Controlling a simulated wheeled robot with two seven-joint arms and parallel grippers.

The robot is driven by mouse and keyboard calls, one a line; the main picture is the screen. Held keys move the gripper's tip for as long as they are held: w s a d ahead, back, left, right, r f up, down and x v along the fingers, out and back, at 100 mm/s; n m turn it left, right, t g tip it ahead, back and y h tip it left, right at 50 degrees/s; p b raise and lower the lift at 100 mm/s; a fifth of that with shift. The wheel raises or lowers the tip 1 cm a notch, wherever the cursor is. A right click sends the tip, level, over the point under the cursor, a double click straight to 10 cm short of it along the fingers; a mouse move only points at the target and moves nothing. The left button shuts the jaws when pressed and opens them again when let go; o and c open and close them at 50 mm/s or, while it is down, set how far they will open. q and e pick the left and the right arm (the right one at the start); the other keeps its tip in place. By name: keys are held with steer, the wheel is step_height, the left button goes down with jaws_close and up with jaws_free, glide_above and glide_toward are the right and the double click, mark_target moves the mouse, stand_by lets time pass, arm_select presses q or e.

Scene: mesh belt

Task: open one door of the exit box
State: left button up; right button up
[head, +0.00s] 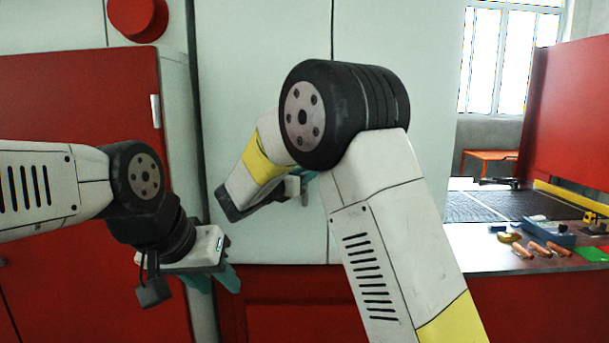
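The exit box appears to be the large pale cabinet with a left door (262,60) and a right door (432,60), divided by a dark vertical seam. The doors look closed. My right gripper (308,175) is in front of the left door, close to the seam. Its teal fingers are mostly hidden behind my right arm. A small grey upright piece, perhaps a door handle (304,193), shows beside them; I cannot tell whether they touch it. My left gripper (214,281) is low at the left door's lower left edge, its teal fingers apart and apparently empty.
A red cabinet (80,100) with a pale handle stands at left, with a red round knob (137,15) above. At right, a counter (480,243) holds orange-handled tools (540,249) and a blue item (550,232), beside a dark mesh belt (490,206) and a red panel (570,120).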

jaws_close()
stand_by(1.4)
